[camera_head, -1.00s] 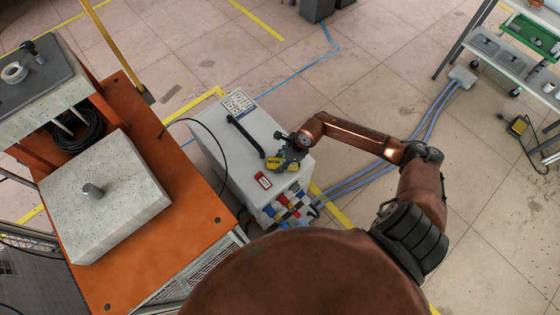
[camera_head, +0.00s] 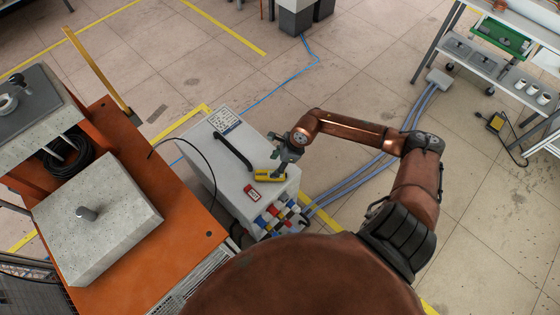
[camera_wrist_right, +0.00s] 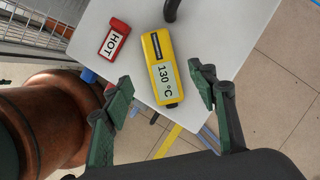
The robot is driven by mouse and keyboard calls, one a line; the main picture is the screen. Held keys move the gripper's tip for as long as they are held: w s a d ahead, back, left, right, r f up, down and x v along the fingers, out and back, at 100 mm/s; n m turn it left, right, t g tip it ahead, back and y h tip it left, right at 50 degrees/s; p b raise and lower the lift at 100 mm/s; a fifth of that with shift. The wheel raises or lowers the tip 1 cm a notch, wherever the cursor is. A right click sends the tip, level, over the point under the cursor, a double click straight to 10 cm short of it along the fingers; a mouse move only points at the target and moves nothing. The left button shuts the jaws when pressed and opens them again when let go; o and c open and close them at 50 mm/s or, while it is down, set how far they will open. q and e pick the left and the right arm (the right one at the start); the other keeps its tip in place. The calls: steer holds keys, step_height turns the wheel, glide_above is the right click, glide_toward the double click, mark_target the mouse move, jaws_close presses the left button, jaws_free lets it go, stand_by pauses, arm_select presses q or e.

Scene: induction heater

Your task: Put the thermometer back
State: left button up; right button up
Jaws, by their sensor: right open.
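The yellow thermometer (camera_head: 270,176) lies on the top of the light grey heater box, next to a red HOT tag (camera_head: 252,192). In the right wrist view the thermometer (camera_wrist_right: 161,66) shows its display reading 130 °C, with the HOT tag (camera_wrist_right: 115,40) to its left. My right gripper (camera_head: 284,164) is just above and behind the thermometer in the head view. In the right wrist view its green fingers (camera_wrist_right: 164,88) are spread wide on either side of the thermometer with gaps and hold nothing. My left gripper is not in view.
The grey box (camera_head: 204,140) carries a black handle (camera_head: 232,152) and coloured connectors (camera_head: 280,216) on its front. A shelf (camera_head: 500,65) is at the upper right; open floor lies between.

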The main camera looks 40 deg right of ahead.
steer(key=shift+p+v, duration=0.3)
steer(key=shift+v, duration=1.35)
